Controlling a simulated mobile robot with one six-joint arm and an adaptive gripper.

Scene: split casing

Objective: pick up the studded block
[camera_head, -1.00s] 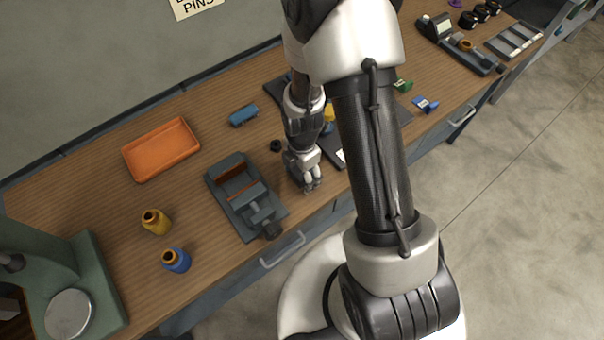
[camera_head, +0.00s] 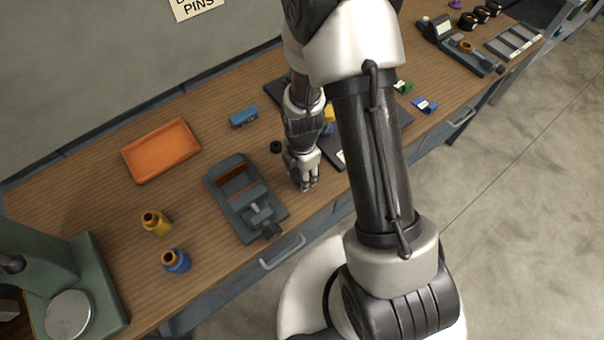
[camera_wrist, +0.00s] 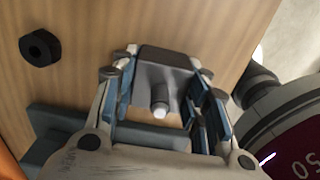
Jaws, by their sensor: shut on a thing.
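The studded block (camera_wrist: 165,60) is dark grey with a short light-tipped stud. It shows in the wrist view between the blue-padded fingers of my gripper (camera_wrist: 166,98). My gripper is shut on it. In the head view my gripper (camera_head: 306,186) points down close to the table's front edge, right of the grey vise (camera_head: 224,172). The block is too small there to make out, and I cannot tell whether it touches the table.
A black nut (camera_head: 276,147) lies up and left of my gripper. A blue part (camera_head: 243,116), an orange tray (camera_head: 160,150), a yellow bottle (camera_head: 156,222) and a blue bottle (camera_head: 176,261) stand farther left. A dark mat (camera_head: 330,158) lies to the right.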

